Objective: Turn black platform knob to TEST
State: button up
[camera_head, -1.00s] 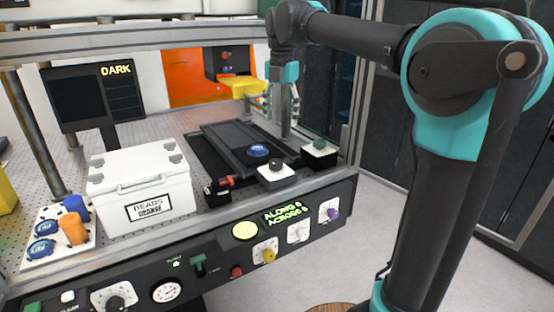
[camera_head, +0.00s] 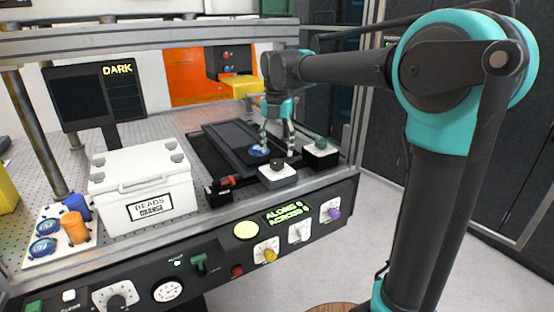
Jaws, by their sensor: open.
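The black knob (camera_head: 278,164) sits on top of a small white block (camera_head: 279,179) at the front of the dark platform (camera_head: 223,133). My gripper (camera_head: 278,151) points down with its two fingers spread apart. Its fingertips appear just above and behind the black knob, one on each side of it in the picture. No contact shows. The marking for TEST is too small to read here.
A blue disc (camera_head: 258,151) lies on the platform beside the left finger. A block with a green knob (camera_head: 320,144) stands close on the right. A red-tipped black part (camera_head: 226,182) is on the left. A white box (camera_head: 143,192) stands further left. A frame post stands right.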

aim_at(277, 161)
jog(key=shift+f, duration=2.2)
jog(key=c, duration=1.1)
